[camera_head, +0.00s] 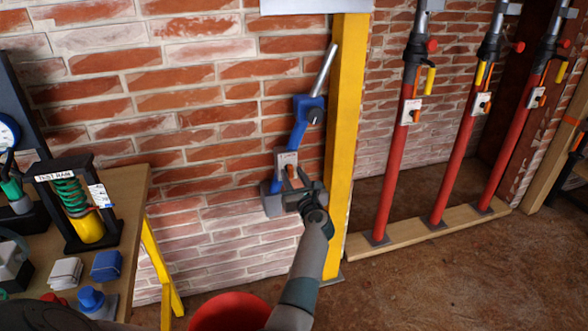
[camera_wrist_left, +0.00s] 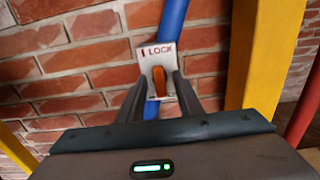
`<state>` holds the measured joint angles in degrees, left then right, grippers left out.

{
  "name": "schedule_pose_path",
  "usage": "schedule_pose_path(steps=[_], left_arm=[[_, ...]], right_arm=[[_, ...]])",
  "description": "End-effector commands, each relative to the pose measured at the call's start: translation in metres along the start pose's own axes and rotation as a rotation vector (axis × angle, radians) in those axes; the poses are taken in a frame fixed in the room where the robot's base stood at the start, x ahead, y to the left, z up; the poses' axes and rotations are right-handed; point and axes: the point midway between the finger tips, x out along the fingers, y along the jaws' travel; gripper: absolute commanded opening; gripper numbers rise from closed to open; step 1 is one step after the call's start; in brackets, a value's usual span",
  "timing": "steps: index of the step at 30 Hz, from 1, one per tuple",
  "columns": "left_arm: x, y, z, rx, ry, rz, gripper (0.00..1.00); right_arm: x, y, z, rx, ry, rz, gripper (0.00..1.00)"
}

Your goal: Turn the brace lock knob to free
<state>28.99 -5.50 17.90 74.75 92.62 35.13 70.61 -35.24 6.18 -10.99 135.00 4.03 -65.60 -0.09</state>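The brace is a blue tube (camera_head: 298,133) with a grey upper rod, leaning against the brick wall beside a yellow post. A white lock plate (camera_head: 287,160) with "LOCK" lettering sits on it and shows in the left wrist view (camera_wrist_left: 148,55). An orange knob (camera_wrist_left: 159,82) stands upright on the plate. My left gripper (camera_head: 298,181) is at the plate. In the wrist view its two fingers are open, one on each side of the knob, with small gaps visible. Contact cannot be told. My right gripper is not in view.
A yellow post (camera_head: 346,130) stands just right of the brace. Red props (camera_head: 395,170) stand on a wooden sill (camera_head: 415,232) further right. A bench (camera_head: 128,195) with a test ram (camera_head: 78,205) is at left. A red bucket (camera_head: 230,308) is below.

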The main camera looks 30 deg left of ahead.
Motion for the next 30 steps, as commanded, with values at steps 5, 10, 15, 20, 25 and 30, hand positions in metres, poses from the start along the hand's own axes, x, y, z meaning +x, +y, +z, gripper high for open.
schedule_pose_path(steps=[5, 10, 15, 20, 25, 30], left_arm=[[0.002, 0.0024, -0.0003, 0.0, 0.0, 0.0, 0.33], [0.0021, 0.0024, -0.0003, 0.0, 0.0, 0.0, 0.33], [0.0021, 0.0023, -0.0002, 0.0, 0.0, 0.0, 0.14], [0.002, 0.0023, -0.0001, 0.001, 0.0, 0.0, 0.0], [0.002, 0.0022, 0.0002, 0.009, 0.0, 0.0, 0.0], [0.002, 0.0019, 0.0011, 0.045, 0.0, 0.0, 0.0]], right_arm=[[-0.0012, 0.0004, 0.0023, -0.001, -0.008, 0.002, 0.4], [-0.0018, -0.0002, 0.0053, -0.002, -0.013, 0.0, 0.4], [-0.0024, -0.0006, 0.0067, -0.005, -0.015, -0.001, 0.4], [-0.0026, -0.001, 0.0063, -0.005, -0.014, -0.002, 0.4], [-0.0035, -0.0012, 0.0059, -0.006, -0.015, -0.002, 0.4], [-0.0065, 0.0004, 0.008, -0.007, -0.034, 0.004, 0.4]])
